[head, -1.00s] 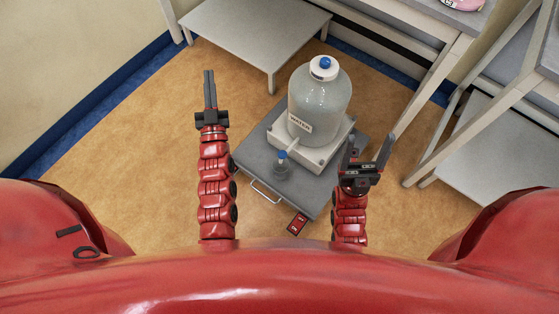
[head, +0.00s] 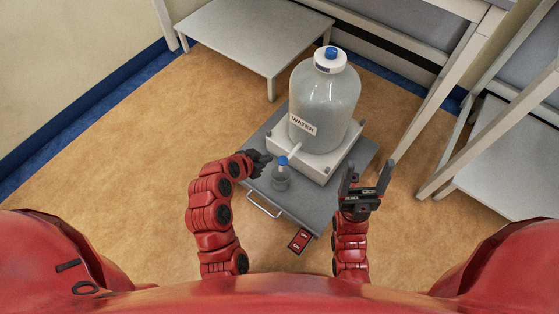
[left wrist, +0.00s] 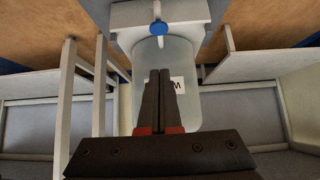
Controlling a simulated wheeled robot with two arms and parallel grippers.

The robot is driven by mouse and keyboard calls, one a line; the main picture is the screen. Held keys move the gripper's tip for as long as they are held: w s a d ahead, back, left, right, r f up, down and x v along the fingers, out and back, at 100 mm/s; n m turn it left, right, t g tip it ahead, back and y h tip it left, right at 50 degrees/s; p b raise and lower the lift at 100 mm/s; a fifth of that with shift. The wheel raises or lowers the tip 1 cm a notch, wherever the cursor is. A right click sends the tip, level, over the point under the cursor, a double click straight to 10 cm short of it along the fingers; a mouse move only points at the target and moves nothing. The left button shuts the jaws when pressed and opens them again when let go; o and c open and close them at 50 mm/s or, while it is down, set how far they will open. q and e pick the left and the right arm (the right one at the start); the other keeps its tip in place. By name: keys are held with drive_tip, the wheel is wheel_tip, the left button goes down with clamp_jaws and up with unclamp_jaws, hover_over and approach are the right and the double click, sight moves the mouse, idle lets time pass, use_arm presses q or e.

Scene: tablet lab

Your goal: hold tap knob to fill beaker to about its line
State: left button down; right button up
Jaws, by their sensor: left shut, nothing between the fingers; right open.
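A big clear bottle (head: 330,100) labelled WATER stands on a white base (head: 322,160). A white spout (head: 295,151) leads from it to a blue tap knob (head: 282,160). A small clear beaker (head: 281,181) stands below the knob; its line and water level are too small to tell. My left gripper (head: 266,159) is shut and empty, just left of the knob, with a small apparent gap. In the left wrist view its closed fingers (left wrist: 158,75) point toward the bottle, and the blue knob (left wrist: 158,28) shows above the tips. My right gripper (head: 369,165) is open and empty, right of the base.
The bottle and beaker are on a grey platform (head: 333,205) with a metal handle (head: 264,206) at its front. A red device (head: 300,239) is by its front edge. White tables (head: 255,35) stand behind and to the right. Floor at left is clear.

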use_arm(q)
drive_tip(key=b, duration=0.3)
hover_over(284, 159)
drive_tip(key=s+a, duration=0.2)
wheel_tip(284, 159, down, 7)
drive_tip(key=f, duration=0.3)
drive_tip(key=shift+d+f+b, duration=0.2)
drive_tip(key=shift+f+b, duration=0.1)
drive_tip(key=shift+b, duration=0.05)
drive_tip(key=shift+f, duration=0.25)
drive_tip(key=shift+f, duration=0.1)
